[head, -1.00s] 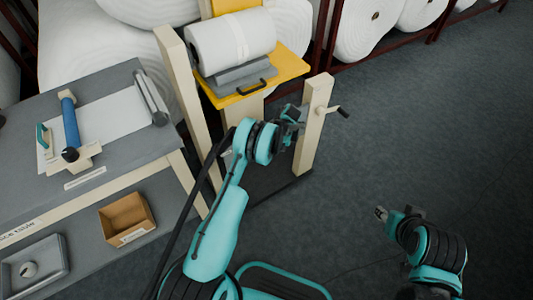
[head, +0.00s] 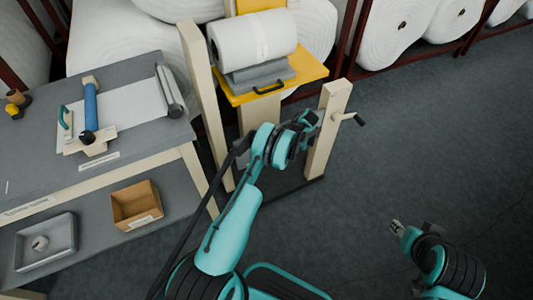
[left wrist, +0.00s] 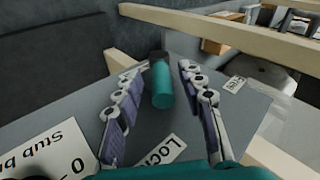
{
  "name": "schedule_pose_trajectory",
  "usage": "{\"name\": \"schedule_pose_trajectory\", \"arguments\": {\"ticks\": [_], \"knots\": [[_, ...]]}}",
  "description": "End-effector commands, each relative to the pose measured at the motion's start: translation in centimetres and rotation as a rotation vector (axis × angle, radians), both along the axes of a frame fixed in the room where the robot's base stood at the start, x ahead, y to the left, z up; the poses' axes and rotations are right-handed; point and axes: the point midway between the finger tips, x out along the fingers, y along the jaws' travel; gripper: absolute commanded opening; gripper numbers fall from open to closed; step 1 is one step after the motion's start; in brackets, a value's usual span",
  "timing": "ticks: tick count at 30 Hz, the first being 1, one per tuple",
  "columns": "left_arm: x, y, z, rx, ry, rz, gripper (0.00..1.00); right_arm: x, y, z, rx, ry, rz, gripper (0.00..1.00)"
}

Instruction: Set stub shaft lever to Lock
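In the left wrist view a teal cylindrical lever handle (left wrist: 161,85) with a dark end stands out from a grey plate. My left gripper (left wrist: 158,88) is open, with one finger on each side of the handle and visible gaps between. A white "Lock" label (left wrist: 158,154) lies below the handle, partly covered at the bottom edge. In the head view my left gripper (head: 307,119) is at the inner side of the right cream post (head: 328,130); the lever is hidden there. My right gripper (head: 396,226) is low over open floor, away from the stand; its fingers are too small to judge.
A larger white sign (left wrist: 45,152) and a small label (left wrist: 235,83) are on the plate. A crank handle (head: 353,118) sticks out beyond the right post. A white roll (head: 253,38) rests above the yellow shelf (head: 310,72). A worktable (head: 140,68) stands left; right floor is clear.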

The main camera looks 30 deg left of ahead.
Motion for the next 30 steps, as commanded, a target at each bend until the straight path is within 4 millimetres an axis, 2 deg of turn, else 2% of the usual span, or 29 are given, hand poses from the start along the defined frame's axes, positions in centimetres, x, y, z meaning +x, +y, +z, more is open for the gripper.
{"name": "schedule_pose_trajectory", "arguments": {"ticks": [5,8,16,21,30], "knots": [[0.0,0.0,0.3,0.0,-0.001,0.001,0.39,0.0,0.0,0.0,0.0,0.0,0.0,0.39],[0.0,0.0,1.4,0.0,-0.001,0.001,0.39,0.0,0.0,0.0,0.0,0.0,0.0,0.39],[0.0,0.0,6.8,0.001,0.001,0.0,0.39,0.0,0.0,0.0,0.0,0.0,0.0,0.39],[0.0,0.0,9.1,0.0,0.0,0.0,0.39,0.0,0.0,0.0,0.0,0.0,0.0,0.39],[0.0,0.0,10.0,0.0,0.0,0.0,0.39,0.0,0.0,0.0,0.0,0.0,0.0,0.39]]}}
